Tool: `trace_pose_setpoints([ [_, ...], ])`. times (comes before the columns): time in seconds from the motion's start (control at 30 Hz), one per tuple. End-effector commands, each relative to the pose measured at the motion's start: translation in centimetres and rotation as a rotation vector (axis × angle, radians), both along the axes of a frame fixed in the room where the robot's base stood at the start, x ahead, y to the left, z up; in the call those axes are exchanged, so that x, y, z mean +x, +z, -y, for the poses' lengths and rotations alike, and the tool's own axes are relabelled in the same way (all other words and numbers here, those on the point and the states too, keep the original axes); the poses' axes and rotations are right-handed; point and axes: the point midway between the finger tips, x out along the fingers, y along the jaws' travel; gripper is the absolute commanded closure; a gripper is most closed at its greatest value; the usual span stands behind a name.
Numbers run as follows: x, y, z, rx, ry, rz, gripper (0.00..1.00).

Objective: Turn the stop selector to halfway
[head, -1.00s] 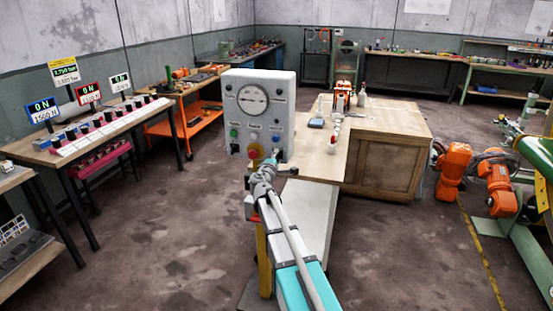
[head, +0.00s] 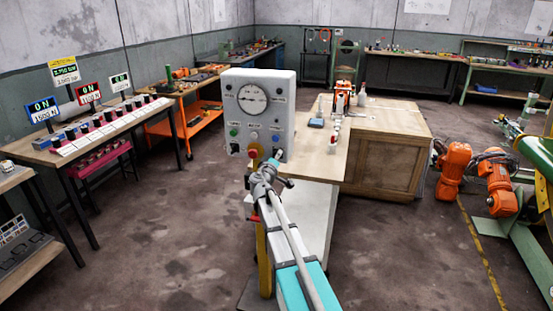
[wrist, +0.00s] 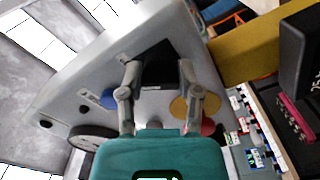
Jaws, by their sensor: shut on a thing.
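The light grey control box (head: 286,100) stands upright on a yellow post, with a round dial gauge (head: 253,99) and several coloured buttons on its face. In the wrist view a black block (wrist: 158,65), seemingly the stop selector, sits on the panel between my fingers. My gripper (wrist: 160,75) is shut on it, one finger on each side. In the head view my gripper (head: 267,164) is at the lower right of the panel and hides the selector. The selector's pointer and setting cannot be read.
Blue (wrist: 108,98) and yellow (wrist: 180,105) buttons are close beside the fingers. A wooden bench (head: 330,165) stands just right of the box. A table with several displays (head: 95,130) is at the left. The floor between is clear.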

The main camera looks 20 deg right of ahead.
Motion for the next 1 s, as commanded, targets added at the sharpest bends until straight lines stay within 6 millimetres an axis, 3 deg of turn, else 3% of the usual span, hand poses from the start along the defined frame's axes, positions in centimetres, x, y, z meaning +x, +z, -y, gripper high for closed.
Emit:
trace_pose_setpoints([
  [0.4,0.0,-0.02,0.02,0.011,-0.001,0.007,1.0],
  [0.43,0.0,-0.02,0.02,0.011,-0.001,0.007,0.51],
  [0.6,0.0,-0.02,0.02,0.01,-0.001,0.007,0.2],
  [1.0,-0.06,-0.01,-0.04,0.009,0.0,0.006,0.2],
])
